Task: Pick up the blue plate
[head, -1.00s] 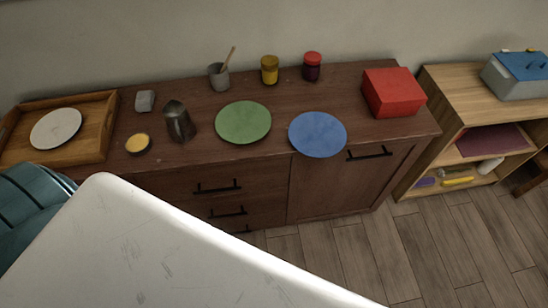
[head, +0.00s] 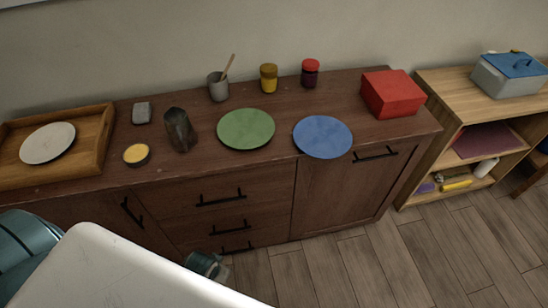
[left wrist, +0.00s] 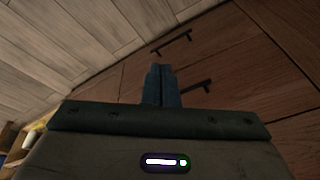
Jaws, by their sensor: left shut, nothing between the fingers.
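The blue plate (head: 323,137) lies flat near the front edge of the dark wooden cabinet top (head: 285,108), its near rim reaching slightly past that edge. A green plate (head: 246,129) lies just to its left. My left gripper (left wrist: 162,72) is shut and empty in the left wrist view, with drawer fronts and handles beyond its fingers. The blue plate is not in that view. In the head view a small teal part of mine (head: 207,266) shows low in front of the drawers; its fingertips cannot be made out. My right gripper is not identifiable.
Left of the plates are a jug (head: 180,130), a yellow-topped tin (head: 136,154) and a wooden tray (head: 97,150). A red box (head: 391,93) stands right of the blue plate. Jars (head: 268,78) stand behind. Drawer handles (head: 221,198) stick out in front. Floor at lower right is clear.

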